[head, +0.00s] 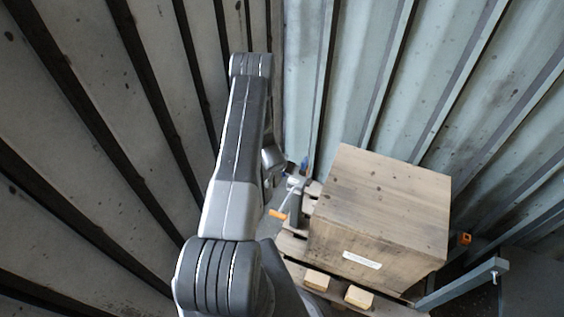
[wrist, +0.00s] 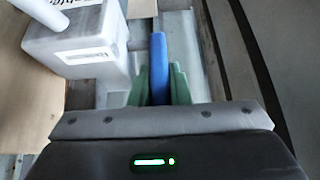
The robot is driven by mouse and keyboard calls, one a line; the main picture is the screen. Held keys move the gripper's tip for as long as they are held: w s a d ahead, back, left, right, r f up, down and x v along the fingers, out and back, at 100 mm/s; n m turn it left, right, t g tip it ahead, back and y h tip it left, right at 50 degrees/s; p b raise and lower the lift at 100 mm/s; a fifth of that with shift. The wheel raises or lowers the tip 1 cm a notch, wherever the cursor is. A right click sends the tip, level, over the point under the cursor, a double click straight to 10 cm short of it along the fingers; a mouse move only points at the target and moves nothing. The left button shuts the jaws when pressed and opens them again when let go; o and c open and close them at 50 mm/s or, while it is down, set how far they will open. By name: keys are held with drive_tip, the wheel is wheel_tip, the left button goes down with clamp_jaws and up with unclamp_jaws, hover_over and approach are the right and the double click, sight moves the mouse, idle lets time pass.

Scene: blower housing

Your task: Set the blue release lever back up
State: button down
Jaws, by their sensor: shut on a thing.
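The blue release lever (wrist: 158,52) stands between the two green fingertips of my gripper (wrist: 159,88) in the wrist view. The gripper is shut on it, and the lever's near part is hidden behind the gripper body. In the head view a small bit of the blue lever (head: 304,163) shows just right of my wrist. My gripper is mostly hidden there by my own arm. A pale grey block with a label (wrist: 78,40) is left of the lever in the wrist view, apart from the fingers.
A large wooden crate (head: 385,205) stands on a pallet to the right. An orange-ended handle (head: 278,214) sticks out left of the crate. A grey-blue bar (head: 460,287) lies at the lower right. Corrugated walls (head: 400,60) close in behind and on the left.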

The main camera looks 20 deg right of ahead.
drive_tip(key=shift+w, duration=0.1)
idle(0.3)
drive_tip(key=c, duration=1.6)
unclamp_jaws()
drive_tip(key=shift+c, duration=0.2)
drive_tip(key=b+v, duration=0.1)
drive_tip(key=v, duration=1.2)
drive_tip(key=shift+r, duration=0.4)
drive_tip(key=p+x, duration=0.1)
drive_tip(key=x, duration=1.2)
drive_tip(key=shift+f, duration=0.45)
